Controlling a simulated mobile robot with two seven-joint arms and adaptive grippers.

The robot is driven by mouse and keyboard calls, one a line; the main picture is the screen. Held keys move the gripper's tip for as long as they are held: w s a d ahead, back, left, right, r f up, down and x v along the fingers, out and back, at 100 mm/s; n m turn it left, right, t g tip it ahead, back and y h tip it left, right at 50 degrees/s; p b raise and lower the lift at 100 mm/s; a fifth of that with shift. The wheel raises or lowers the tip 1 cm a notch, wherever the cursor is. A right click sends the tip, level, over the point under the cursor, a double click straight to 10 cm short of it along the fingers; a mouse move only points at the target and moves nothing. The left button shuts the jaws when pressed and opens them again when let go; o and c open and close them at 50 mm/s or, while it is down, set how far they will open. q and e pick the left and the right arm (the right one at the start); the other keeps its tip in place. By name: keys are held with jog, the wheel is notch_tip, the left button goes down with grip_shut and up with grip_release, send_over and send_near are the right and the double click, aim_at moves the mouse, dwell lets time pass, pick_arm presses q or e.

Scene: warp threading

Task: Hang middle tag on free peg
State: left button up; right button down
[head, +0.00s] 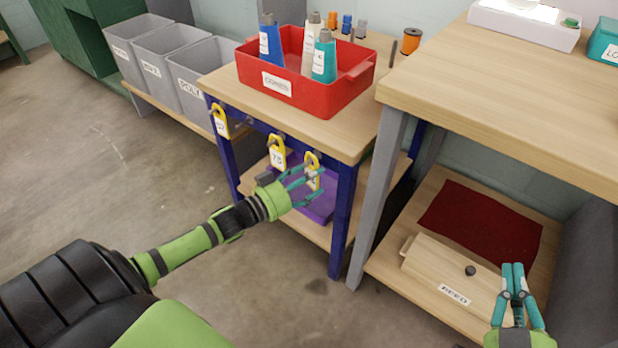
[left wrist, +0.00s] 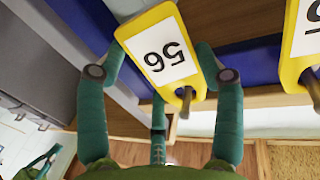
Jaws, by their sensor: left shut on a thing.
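Three yellow tags hang along the blue front rail of the small table in the head view: a left tag (head: 220,121), a middle tag (head: 277,153) reading 75, and a right tag (head: 313,160). My left gripper (head: 308,184) is at the right tag. In the left wrist view, my left gripper (left wrist: 156,62) is shut on this tag (left wrist: 162,50), which is tilted between the fingers. A peg (left wrist: 186,98) shows at its hole end; whether it bears the tag is unclear. A neighbouring tag (left wrist: 304,45) is at right. My right gripper (head: 514,267) is shut and empty.
A taller wooden table (head: 480,90) is at right, with a reed box (head: 450,265) below. Grey bins (head: 150,60) stand at left.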

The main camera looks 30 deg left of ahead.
pick_arm(q)
jog(key=o, duration=1)
jog(key=v, duration=1.2)
